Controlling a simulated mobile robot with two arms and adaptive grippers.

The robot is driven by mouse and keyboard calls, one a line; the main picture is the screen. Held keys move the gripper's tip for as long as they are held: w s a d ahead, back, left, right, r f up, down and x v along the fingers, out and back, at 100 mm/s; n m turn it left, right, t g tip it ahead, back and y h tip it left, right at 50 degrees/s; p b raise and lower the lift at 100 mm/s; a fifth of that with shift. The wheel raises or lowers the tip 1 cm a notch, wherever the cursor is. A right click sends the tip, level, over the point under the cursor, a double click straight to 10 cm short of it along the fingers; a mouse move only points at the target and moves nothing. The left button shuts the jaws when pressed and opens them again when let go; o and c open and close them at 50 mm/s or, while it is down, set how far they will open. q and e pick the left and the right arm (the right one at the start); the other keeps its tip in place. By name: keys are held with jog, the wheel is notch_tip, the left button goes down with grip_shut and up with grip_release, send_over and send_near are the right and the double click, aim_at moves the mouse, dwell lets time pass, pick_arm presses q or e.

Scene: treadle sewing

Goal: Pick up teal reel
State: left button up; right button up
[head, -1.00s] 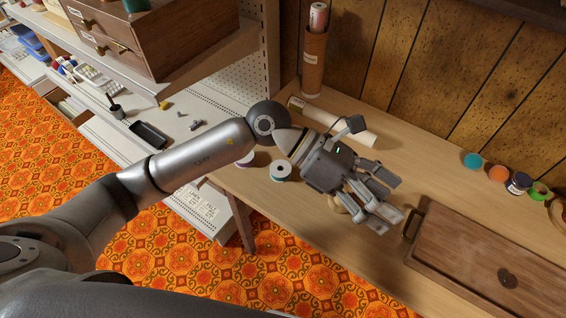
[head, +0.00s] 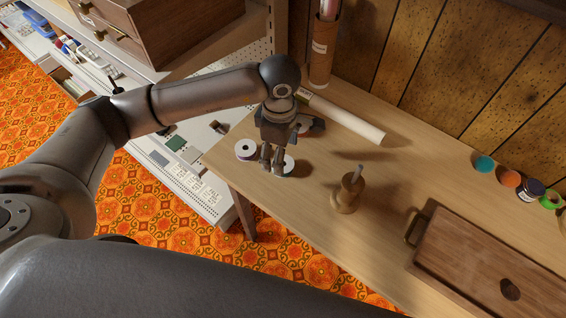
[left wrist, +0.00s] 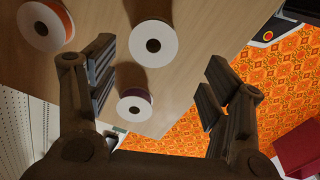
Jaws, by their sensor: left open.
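The teal reel (head: 289,165) has a white flange and stands on the wooden table near its left end, partly hidden by my left gripper. My left gripper (head: 272,167) points down over it, open and empty. In the left wrist view my open fingers (left wrist: 157,88) frame a white-flanged reel (left wrist: 167,58), seen from above; its thread colour is hard to tell there. A purple reel (head: 245,150) stands just left of the gripper; it also shows in the left wrist view (left wrist: 135,114). My right gripper is not in view.
An orange reel (left wrist: 42,38) stands close by in the left wrist view. A pale roll (head: 350,122) lies behind the gripper. The table's front edge is close.

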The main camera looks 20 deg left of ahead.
pick_arm(q)
jog(key=shift+w+d+f+p, duration=0.1)
jog(key=shift+w+f+p, duration=0.1)
jog(key=shift+f, duration=0.8)
jog(key=shift+w+d+f+p, duration=0.1)
jog(key=shift+f+p, duration=0.15)
jog(key=shift+f, duration=0.75)
jog(key=shift+w+f+p, duration=0.15)
jog(key=shift+f+p, duration=0.05)
jog(key=shift+f, duration=0.8)
jog(key=c, duration=1)
